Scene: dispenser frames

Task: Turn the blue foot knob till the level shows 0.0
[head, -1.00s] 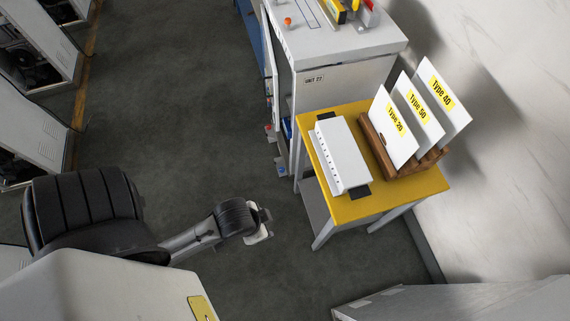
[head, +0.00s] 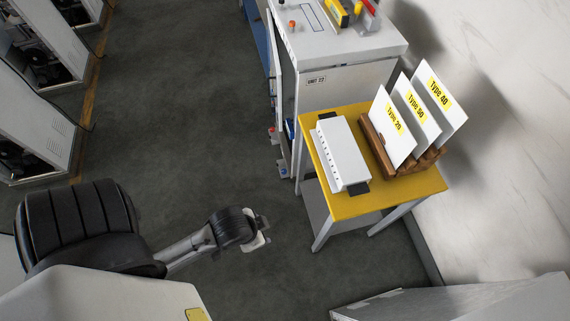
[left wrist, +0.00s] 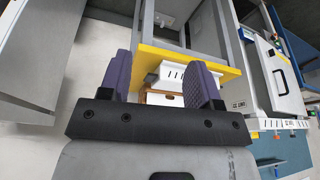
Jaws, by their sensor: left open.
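A small blue knob (head: 284,172) shows at the foot of the cabinet labelled Unit 22 (head: 340,92) in the head view. It is tiny there, and I cannot read any level display. My left gripper (head: 262,232) hangs over the bare floor, below and left of the knob in the picture, apart from it. In the left wrist view the gripper (left wrist: 160,80) has its two purple fingers spread, with nothing held between them. The blue knob cannot be made out in that view. My right gripper is not in view.
A yellow-topped table (head: 357,208) stands beside the cabinet. It carries a white slotted box (head: 342,152) and a wooden rack (head: 418,163) with Type 20, 50 and 40 plates. Open machines (head: 42,130) stand at the left. The floor (head: 180,130) between is clear.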

